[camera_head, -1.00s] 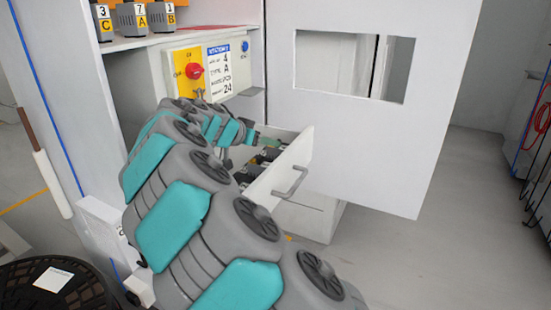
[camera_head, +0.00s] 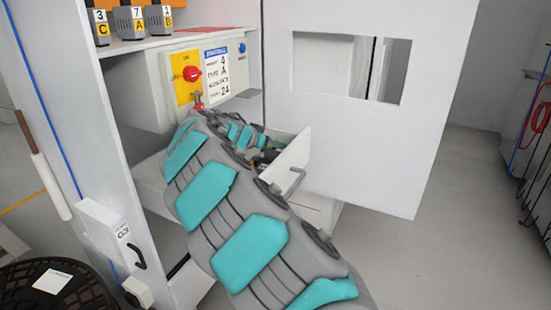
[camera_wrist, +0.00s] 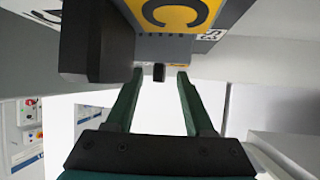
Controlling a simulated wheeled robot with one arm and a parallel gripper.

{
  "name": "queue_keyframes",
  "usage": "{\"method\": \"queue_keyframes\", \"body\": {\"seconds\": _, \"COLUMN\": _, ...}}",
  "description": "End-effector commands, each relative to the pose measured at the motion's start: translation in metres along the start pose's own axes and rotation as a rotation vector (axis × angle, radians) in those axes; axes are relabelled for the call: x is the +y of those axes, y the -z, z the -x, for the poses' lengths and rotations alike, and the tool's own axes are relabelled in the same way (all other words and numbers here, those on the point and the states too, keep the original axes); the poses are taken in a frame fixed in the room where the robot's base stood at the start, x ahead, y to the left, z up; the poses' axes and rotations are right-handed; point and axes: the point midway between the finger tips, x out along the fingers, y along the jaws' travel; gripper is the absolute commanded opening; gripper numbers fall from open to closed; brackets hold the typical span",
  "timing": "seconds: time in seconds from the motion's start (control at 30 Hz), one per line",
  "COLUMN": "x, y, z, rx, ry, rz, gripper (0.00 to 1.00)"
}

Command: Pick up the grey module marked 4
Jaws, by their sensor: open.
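In the wrist view, a grey module (camera_wrist: 184,48) with a yellow label marked C is close above my fingertips. No module marked 4 can be read in either view.
Three grey modules, marked 3 C (camera_head: 101,27), 7 A (camera_head: 131,22) and 1 B (camera_head: 160,19), stand on the upper shelf. A sign (camera_head: 217,72) reading 4, A and 24 is next to a red switch (camera_head: 192,74). An open white door (camera_head: 355,150) stands right.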

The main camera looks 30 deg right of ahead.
Motion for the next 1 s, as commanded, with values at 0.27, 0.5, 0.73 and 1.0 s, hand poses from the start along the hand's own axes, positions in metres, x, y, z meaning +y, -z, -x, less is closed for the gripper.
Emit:
{"method": "queue_keyframes", "body": {"seconds": 0.27, "x": 0.0, "y": 0.0003, "z": 0.0007, "rx": 0.001, "ry": 0.0, "rz": 0.0, "gripper": 0.37}}
{"method": "queue_keyframes", "body": {"seconds": 0.5, "x": 0.0, "y": 0.0002, "z": 0.0008, "rx": 0.0, "ry": 0.001, "rz": 0.0, "gripper": 0.1}}
{"method": "queue_keyframes", "body": {"seconds": 0.73, "x": 0.0002, "y": 0.0003, "z": 0.0008, "rx": 0.0, "ry": 0.0, "rz": 0.0, "gripper": 0.0}}
{"method": "queue_keyframes", "body": {"seconds": 1.0, "x": 0.0003, "y": 0.0003, "z": 0.0007, "rx": 0.0, "ry": 0.0, "rz": -0.001, "gripper": 0.0}}
